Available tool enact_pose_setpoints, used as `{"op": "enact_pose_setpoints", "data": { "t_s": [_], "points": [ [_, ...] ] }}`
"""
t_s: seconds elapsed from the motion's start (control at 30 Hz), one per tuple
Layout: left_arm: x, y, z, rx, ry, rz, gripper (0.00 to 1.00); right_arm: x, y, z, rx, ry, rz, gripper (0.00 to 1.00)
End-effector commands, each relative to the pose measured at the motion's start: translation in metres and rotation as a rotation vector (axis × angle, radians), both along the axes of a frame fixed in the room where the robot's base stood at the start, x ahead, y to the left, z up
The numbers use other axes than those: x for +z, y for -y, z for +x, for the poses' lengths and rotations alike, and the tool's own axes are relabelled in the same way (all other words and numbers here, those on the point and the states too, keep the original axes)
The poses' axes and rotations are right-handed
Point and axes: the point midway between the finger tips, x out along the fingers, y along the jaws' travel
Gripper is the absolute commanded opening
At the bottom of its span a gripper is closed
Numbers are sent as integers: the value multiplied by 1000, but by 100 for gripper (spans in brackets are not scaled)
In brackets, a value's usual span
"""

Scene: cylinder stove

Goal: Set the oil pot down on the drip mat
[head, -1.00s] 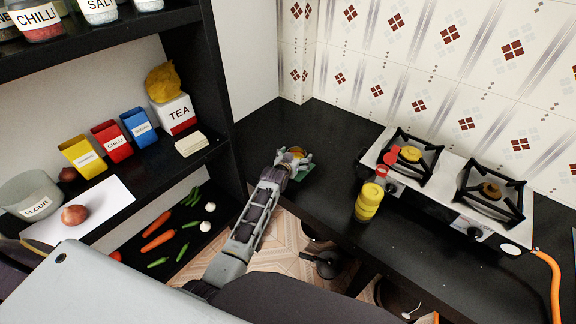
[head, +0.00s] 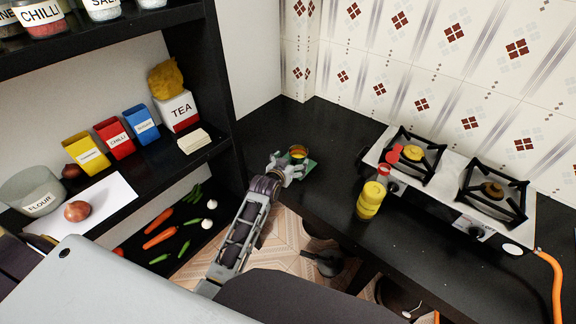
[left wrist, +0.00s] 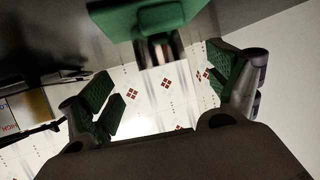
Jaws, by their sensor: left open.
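The oil pot (head: 298,151), a small metal pot with an amber top, stands on the green drip mat (head: 308,169) near the left end of the black counter. It looks upright. In the left wrist view, which is upside down, the metal side of the pot (left wrist: 160,50) meets the green mat (left wrist: 172,14). My left gripper (head: 287,170) is open just on the near side of the pot. In the wrist view its green-padded fingers are spread wide with nothing between them. My right gripper is not in view.
A yellow container (head: 370,198) stands on the counter before the two-burner stove (head: 448,178). A shelf with jars, spice boxes and a tea box (head: 178,111) borders the left. The tiled wall stands behind. The counter between mat and stove is clear.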

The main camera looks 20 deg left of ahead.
Motion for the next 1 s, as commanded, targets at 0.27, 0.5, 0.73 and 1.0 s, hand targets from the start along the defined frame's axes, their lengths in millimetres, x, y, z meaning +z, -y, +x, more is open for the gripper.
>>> {"op": "enact_pose_setpoints", "data": {
  "t_s": [0.27,0.5,0.73,1.0],
  "points": [
    [8,-1,-21,0,0,0,90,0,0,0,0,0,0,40],
    [11,-1,-27,0,0,0,90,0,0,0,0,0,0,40],
    [11,-1,-27,0,0,0,90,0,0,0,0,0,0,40],
    [11,-1,-27,0,0,0,90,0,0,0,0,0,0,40]
  ]
}}
